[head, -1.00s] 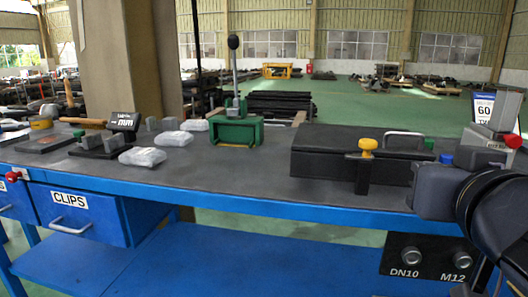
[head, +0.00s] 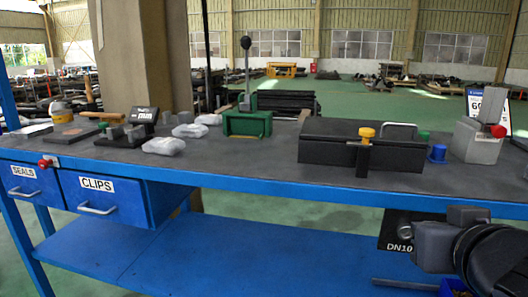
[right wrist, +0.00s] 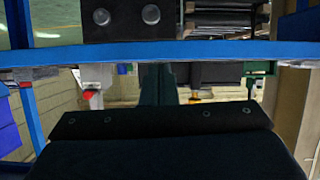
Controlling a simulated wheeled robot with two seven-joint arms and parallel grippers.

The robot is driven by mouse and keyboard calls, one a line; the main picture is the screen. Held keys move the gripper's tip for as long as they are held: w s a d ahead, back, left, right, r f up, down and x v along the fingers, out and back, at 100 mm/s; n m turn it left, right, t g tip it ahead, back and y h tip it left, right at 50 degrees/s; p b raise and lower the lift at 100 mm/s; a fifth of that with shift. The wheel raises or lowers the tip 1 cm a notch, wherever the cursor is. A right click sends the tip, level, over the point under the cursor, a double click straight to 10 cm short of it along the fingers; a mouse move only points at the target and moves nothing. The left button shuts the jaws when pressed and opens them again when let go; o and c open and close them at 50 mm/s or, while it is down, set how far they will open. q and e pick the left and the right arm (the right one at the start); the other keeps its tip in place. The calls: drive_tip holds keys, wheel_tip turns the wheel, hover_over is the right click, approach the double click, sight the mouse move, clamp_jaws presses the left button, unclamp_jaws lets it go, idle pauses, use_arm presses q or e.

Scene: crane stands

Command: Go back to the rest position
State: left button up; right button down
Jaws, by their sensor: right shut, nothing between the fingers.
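My right arm comes in at the lower right of the head view, below the bench's front edge. Its grey and black wrist hides the fingers there. In the right wrist view, which looks upside down, the dark body of my right gripper fills the bottom. Its narrow fingers (right wrist: 158,80) are together with nothing between them. The gripper is clear of the bench (head: 300,190) and touches nothing that I can see. My left gripper is not in view.
On the bench stand a black box with a yellow knob (head: 366,132), a blue cap (head: 437,154), a grey block with a red knob (head: 478,141) and a green lever fixture (head: 247,123). A DN10 panel (head: 395,230) hangs under the bench near my arm. A blue lower shelf (head: 240,255) lies below.

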drive_tip(key=s+a+f+g+y, duration=0.25)
drive_tip(key=s+f+g, duration=0.2)
drive_tip(key=f, duration=0.95)
drive_tip(key=s+a+f+g+y, duration=0.1)
drive_tip(key=s+f+g+y, duration=0.4)
drive_tip(key=f, duration=0.8)
wheel_tip(320, 180, up, 36)
drive_tip(key=s+t+p, duration=0.1)
drive_tip(key=t+p, duration=0.1)
drive_tip(key=p, duration=3.4)
drive_tip(key=shift+h, duration=0.45)
drive_tip(key=shift+s+f, duration=0.1)
